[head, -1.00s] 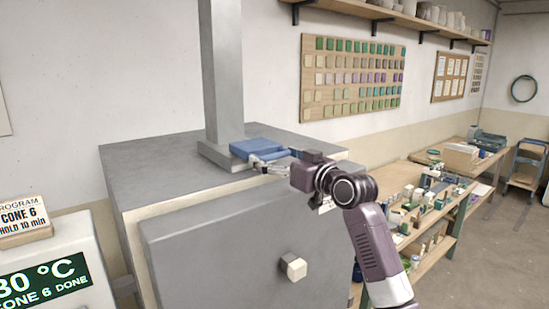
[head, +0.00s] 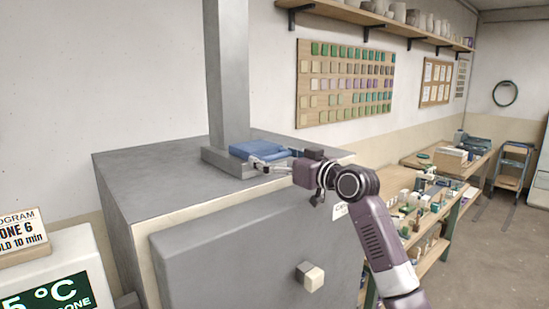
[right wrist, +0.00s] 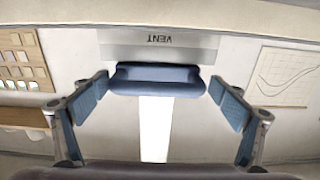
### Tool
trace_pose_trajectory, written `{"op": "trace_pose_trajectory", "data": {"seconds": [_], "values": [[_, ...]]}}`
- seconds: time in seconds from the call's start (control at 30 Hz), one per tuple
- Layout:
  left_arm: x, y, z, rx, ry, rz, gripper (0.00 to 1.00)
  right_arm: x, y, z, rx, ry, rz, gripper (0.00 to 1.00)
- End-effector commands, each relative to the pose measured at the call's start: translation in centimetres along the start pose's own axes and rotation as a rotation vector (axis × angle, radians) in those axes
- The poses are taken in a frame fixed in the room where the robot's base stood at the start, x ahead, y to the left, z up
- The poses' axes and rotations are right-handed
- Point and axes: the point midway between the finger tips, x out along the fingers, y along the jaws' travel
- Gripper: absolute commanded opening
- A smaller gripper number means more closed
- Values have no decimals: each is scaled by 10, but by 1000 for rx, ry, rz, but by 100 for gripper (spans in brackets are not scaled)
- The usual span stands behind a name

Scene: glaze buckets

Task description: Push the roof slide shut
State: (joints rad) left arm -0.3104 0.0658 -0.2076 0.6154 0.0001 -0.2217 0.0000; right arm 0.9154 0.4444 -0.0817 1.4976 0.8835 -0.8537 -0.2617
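The blue roof slide (head: 257,149) lies at the base of the grey flue (head: 228,80) on top of the kiln. It sticks out to the right of the flue, so it is at least partly out. In the right wrist view its rounded blue handle (right wrist: 157,78) sits below a grey plate marked VENT (right wrist: 158,45). My right gripper (head: 257,161) is at the slide's near right side. In the wrist view its two blue-padded fingers are spread apart, one on each side of the handle, with gaps. My left gripper is not in view.
The grey kiln top (head: 150,165) is otherwise clear. The kiln door has a pale knob (head: 311,277). A controller display (head: 50,298) stands at the lower left.

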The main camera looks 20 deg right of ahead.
Motion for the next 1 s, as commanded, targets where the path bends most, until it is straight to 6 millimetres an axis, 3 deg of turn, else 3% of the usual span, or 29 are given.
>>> {"op": "trace_pose_trajectory", "data": {"seconds": [0.27,0.33,0.47,1.0], "values": [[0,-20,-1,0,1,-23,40,0,1,-1,-2,1,2,91],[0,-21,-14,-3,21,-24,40,-1,1,-1,-2,2,3,91],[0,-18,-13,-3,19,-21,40,-9,2,0,-1,2,4,91],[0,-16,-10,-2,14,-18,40,-106,0,1,-4,-1,3,91]]}}
